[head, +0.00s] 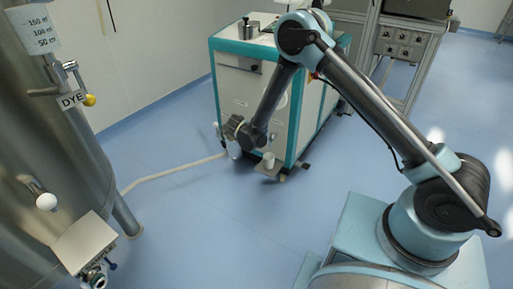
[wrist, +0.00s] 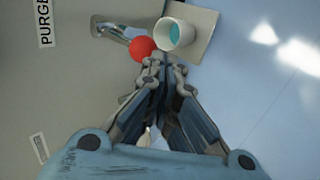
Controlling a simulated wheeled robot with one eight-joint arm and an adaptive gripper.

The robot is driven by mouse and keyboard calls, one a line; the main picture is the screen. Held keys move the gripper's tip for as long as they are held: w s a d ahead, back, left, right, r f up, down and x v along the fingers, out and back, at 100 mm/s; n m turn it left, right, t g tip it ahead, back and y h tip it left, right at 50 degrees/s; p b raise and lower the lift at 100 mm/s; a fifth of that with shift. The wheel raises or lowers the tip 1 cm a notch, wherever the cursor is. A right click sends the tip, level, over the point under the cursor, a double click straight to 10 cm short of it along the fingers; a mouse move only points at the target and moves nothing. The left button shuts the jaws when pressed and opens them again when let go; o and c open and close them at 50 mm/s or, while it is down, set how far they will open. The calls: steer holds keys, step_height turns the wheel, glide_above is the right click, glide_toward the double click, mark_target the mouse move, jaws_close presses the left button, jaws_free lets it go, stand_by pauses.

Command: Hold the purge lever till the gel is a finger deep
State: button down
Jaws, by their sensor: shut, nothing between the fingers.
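The purge lever shows in the wrist view as a metal arm (wrist: 118,30) with a red ball (wrist: 143,48) on its end. A white cup (wrist: 175,34) beside the ball has teal gel (wrist: 175,33) inside; I cannot tell how deep it is. The cup stands on a small plate (wrist: 204,22), and in the head view the cup (head: 268,160) shows low on the teal and white machine (head: 233,92). My gripper (wrist: 157,62) is shut and empty, its tips close to the ball; contact is unclear. In the head view my wrist hides the lever.
A PURGE label (wrist: 44,22) is on the panel. A pale hose (head: 165,173) runs across the floor from the machine to a steel tank (head: 40,130) with a DYE tap (head: 72,98). The blue floor (head: 215,225) before the machine is otherwise clear.

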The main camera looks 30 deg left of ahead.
steer(key=v, duration=1)
steer(key=shift+s, duration=0.25)
steer(key=shift+w+f, duration=0.1)
stand_by(0.3)
